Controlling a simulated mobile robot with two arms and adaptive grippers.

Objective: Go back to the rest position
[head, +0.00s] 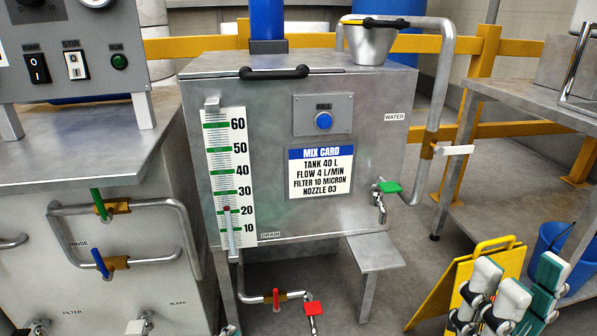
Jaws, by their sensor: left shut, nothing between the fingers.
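My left gripper (492,286) is low at the right edge of the head view, with its white and teal fingers close together and nothing between them. My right gripper (541,288) is just to its right, partly cut off by the bottom of the picture. The gap between its fingers cannot be made out.
A control box (75,50) stands on a metal cabinet (60,155) at left. The tank has a level scale (230,175), a green-handled tap (390,187) and a small step (375,252). A metal bench (500,90) and a blue bucket (549,238) are at right. Floor shows between tank and bench.

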